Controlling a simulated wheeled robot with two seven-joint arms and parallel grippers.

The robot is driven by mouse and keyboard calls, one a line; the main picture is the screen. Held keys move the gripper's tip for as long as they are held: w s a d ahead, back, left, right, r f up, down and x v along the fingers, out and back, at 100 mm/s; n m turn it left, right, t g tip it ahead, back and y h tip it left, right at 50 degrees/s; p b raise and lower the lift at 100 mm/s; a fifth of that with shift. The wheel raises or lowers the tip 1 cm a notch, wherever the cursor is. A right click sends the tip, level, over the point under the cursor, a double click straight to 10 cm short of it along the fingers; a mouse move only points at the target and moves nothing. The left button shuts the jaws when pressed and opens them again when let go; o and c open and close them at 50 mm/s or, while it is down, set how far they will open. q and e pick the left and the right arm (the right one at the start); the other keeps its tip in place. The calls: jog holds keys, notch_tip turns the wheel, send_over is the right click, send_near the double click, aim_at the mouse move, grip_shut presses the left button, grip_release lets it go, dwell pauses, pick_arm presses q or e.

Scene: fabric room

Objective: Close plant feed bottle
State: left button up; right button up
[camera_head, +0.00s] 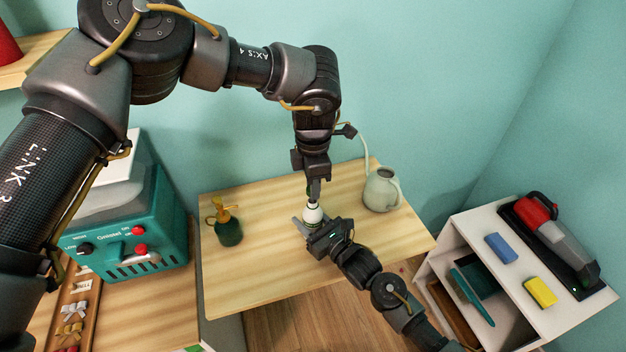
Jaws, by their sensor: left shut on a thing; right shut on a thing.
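The plant feed bottle (314,214) is small and white and stands upright near the middle of the wooden table. My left gripper (314,197) comes from above and is shut on the bottle's cap at the top. The cap is mostly hidden by the fingers, so I cannot tell how it sits on the neck. My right gripper (308,224) reaches in from the lower right and is shut on the bottle's body. It hides the bottle's lower part.
A dark green spray bottle (228,232) with a yellow top stands to the left on the wooden table (260,275). A pale watering can (381,190) stands to the right. A white shelf unit (530,319) is at the far right, a teal machine (150,235) at the left.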

aim_at(312, 214)
pick_arm(q)
jog(key=shift+f, duration=0.3)
jog(key=shift+f, duration=0.9)
jog(key=shift+f, duration=0.6)
dwell(0.4)
jog(key=m, duration=1.9)
jog(key=shift+m, duration=0.3)
